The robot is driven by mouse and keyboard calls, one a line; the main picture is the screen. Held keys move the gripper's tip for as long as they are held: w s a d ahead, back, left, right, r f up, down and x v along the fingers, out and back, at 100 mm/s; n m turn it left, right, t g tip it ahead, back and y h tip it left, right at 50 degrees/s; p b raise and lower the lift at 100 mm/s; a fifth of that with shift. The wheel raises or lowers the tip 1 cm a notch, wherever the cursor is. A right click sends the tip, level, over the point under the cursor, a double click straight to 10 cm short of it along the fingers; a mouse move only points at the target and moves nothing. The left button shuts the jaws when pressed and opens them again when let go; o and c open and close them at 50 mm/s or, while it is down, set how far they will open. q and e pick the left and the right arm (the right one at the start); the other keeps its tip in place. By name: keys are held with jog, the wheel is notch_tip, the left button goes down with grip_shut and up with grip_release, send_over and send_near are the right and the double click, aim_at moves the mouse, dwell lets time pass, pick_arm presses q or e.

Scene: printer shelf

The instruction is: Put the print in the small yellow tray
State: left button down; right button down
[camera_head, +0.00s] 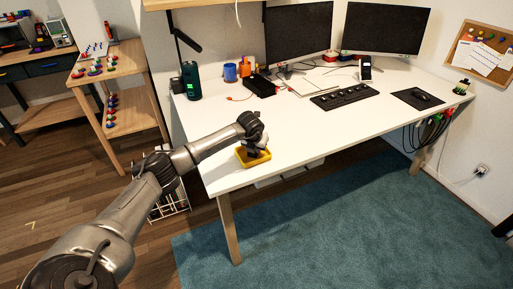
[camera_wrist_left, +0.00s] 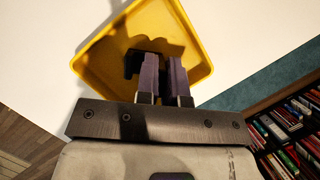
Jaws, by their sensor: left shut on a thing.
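The small yellow tray (camera_head: 264,158) sits on the white desk near its front left edge; it also shows in the left wrist view (camera_wrist_left: 200,35). My left gripper (camera_head: 253,150) reaches down over the tray. In the left wrist view its two fingers (camera_wrist_left: 163,60) are close together over the tray's floor. A small black thing, probably the print (camera_wrist_left: 131,63), shows at the fingertips, partly hidden by them. Its shape, and whether it touches the tray floor, I cannot tell. My right gripper is not in view.
The white desk (camera_head: 315,125) is clear right of the tray. Behind are a black box (camera_head: 260,86), a dark green cylinder (camera_head: 191,81), orange and blue cups, a keyboard (camera_head: 344,96) and two monitors. A wooden shelf stands left of the desk.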

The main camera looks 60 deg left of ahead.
pick_arm(q)
jog(key=c, duration=1.2)
grip_release()
jog(key=shift+f, duration=0.1)
jog(key=shift+c, duration=0.2)
